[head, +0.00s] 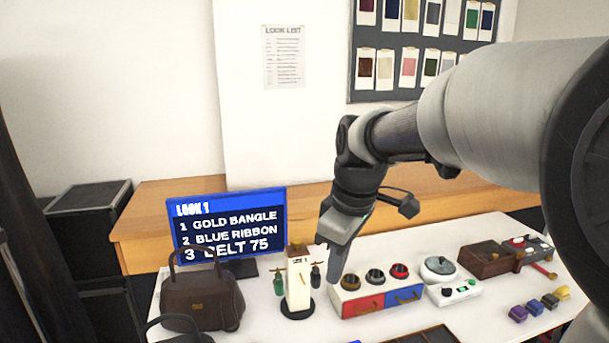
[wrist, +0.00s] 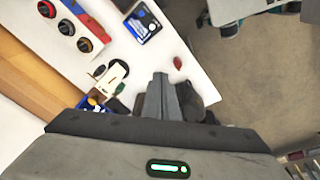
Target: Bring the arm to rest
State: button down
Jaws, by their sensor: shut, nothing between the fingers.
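My arm reaches in from the right in the head view, with its wrist bent so the gripper points down. My gripper (head: 338,240) hangs above the white table (head: 245,318), between the white display stand (head: 299,283) and the box with red and blue drawers (head: 375,299). In the wrist view the fingers (wrist: 166,84) are together and empty. I cannot tell the exact height of the fingertips over the table.
A screen (head: 229,226) lists gold bangle, blue ribbon and belt 75. A brown handbag (head: 202,301) stands in front of it. A round-topped scale (head: 439,268), a brown case (head: 489,260) and small coloured pieces (head: 534,307) lie right. A swatch board (head: 410,68) hangs behind.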

jog(key=s+d+r+m+t+p, duration=0.1)
jog(key=s+d+r+m+p, duration=0.2)
jog(key=s, duration=0.6)
jog(key=s+d+r+m+t+h+p, duration=0.1)
jog(key=s+d+r+m+t+p, duration=0.1)
jog(key=s+d+r+m, duration=0.3)
jog(key=s+m+p, duration=0.1)
jog(key=s+m, duration=0.2)
jog(key=s, duration=0.1)
jog(key=shift+d+m+t, duration=0.15)
jog(key=shift+m+t, duration=0.15)
jog(key=shift+w, duration=0.1)
